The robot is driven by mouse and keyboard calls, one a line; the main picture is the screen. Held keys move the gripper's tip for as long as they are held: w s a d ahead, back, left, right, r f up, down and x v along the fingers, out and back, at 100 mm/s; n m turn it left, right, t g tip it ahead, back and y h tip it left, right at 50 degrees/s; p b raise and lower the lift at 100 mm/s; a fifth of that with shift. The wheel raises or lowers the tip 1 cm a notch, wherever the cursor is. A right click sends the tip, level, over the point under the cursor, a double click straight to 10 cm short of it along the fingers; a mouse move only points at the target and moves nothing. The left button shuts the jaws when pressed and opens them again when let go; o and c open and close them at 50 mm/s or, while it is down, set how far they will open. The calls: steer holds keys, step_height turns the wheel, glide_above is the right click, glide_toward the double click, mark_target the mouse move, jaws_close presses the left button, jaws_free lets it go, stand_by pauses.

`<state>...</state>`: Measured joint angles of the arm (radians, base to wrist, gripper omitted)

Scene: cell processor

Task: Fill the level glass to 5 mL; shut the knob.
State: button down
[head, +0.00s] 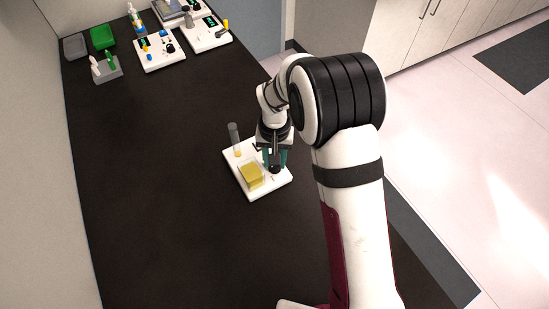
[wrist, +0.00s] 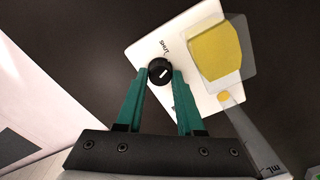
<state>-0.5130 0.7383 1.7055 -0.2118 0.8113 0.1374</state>
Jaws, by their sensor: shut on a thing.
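A white base plate (head: 270,191) lies on the dark table in the head view. The level glass (head: 234,139), a tall clear tube, stands at its back left with some yellow liquid at the bottom; its mark cannot be read. It also shows in the wrist view (wrist: 246,127). A clear reservoir with yellow liquid (head: 251,176) sits at the plate's front. The black knob (wrist: 159,71), with a white pointer line, is on the plate between the green fingertips of my gripper (wrist: 161,76), which is shut on it. In the head view my gripper (head: 275,160) partly hides the knob.
At the back of the table stand white devices (head: 160,52), a green tray (head: 102,37), a grey tray (head: 74,46) and a rack with small tubes (head: 105,69). The table around the plate is clear. Its right edge runs behind my arm.

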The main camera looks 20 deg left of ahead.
steer(key=c, duration=0.8)
jaws_free()
step_height(320, 180, up, 16)
steer(key=shift+f, duration=0.1)
steer(key=shift+d, duration=0.1)
steer(key=s+d+r+m+y, duration=0.1)
steer(key=s+d+r+m, duration=0.15)
steer(key=s+d, duration=0.55)
steer(key=s+d+r+m, duration=0.2)
steer(key=s+d+m, duration=0.1)
steer(key=s+d, duration=0.45)
steer(key=shift+m+y, duration=0.4)
steer(key=shift+m, duration=0.55)
steer(key=s+f, duration=0.1)
steer(key=s, duration=0.2)
steer(key=s+d, duration=0.1)
steer(key=s, duration=0.2)
steer(key=s+d+f, duration=0.1)
steer(key=s, duration=0.2)
steer(key=shift+f, duration=0.3)
